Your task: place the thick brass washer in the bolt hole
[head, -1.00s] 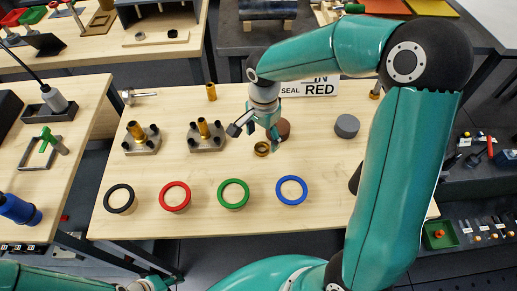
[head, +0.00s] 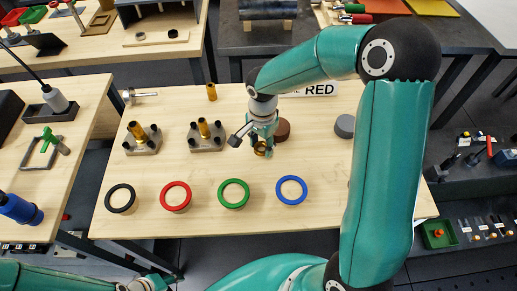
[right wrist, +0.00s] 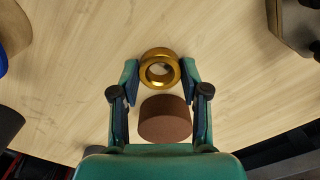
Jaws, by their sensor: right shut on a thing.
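The thick brass washer (head: 260,151) is a gold ring near the middle of the pale wooden table. It also shows in the right wrist view (right wrist: 160,69). My right gripper (head: 263,144) is down at the washer, shut on it with one finger on each side (right wrist: 160,76). The washer looks flat, at or very near the tabletop. Two grey blocks, a left one (head: 142,147) and a right one (head: 207,144), carry upright brass posts and dark bolts. I cannot make out an empty bolt hole. My left arm shows at the bottom left; its gripper is not clear.
A brown disc (head: 283,127) stands close behind the washer, and a grey disc (head: 344,126) is farther right. Black (head: 121,212), red (head: 188,196), green (head: 246,192) and blue (head: 304,190) rings line the front. A small brass piece (head: 211,92) stands at the back.

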